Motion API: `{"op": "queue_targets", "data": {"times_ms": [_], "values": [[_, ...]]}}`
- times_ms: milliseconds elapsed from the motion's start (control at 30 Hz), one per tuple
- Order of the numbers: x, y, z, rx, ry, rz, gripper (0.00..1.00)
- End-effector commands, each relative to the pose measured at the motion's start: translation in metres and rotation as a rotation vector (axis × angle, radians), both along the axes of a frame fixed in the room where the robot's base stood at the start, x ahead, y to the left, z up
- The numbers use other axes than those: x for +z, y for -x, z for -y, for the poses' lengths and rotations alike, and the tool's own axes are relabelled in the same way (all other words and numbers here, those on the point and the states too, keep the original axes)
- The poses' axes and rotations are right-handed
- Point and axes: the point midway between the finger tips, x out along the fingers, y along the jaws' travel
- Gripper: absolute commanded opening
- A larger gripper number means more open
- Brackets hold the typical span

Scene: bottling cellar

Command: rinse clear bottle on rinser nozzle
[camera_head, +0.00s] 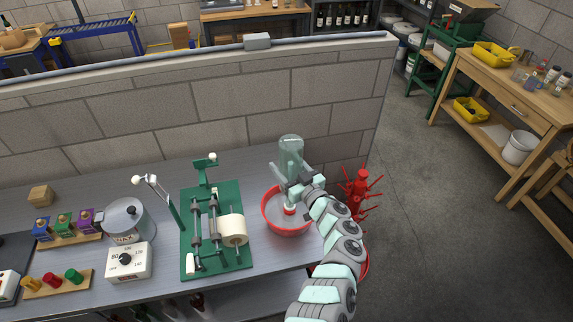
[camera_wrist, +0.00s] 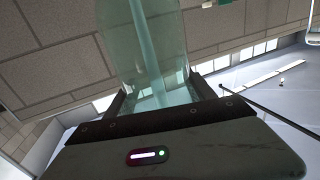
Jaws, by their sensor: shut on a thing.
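The clear bottle (camera_head: 291,153) stands upside down, its base up, above the rinser's red bowl (camera_head: 270,222). My gripper (camera_head: 292,181) is shut on its lower part, and my arm comes in from the front right. In the wrist view the clear bottle (camera_wrist: 140,40) rises between the jaws (camera_wrist: 155,105). A pale blue-green streak (camera_wrist: 150,50) runs lengthwise through it; I cannot tell if it is a jet or the nozzle. A red and white piece (camera_head: 289,209) shows in the middle of the bowl. The bottle's mouth is hidden behind my gripper.
A green labelling machine (camera_head: 216,240) with a paper roll stands left of the bowl. A red bottle tree (camera_head: 361,190) stands close to the right. A block wall (camera_head: 240,100) runs behind the grey bench. A white dial box (camera_head: 129,262) is farther left.

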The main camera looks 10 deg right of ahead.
Motion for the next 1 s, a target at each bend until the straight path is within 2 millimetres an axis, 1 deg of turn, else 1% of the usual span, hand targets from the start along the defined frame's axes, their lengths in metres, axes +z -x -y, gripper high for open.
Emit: {"op": "queue_targets", "data": {"times_ms": [233,600,667,1000], "values": [[0.000,0.000,0.000,0.000,0.001,-0.002,0.00],[0.013,0.000,0.000,-0.001,0.000,-0.001,0.00],[0.010,0.000,0.000,-0.001,0.001,-0.001,0.00],[0.010,0.000,0.000,-0.001,0.000,-0.001,0.00]]}}
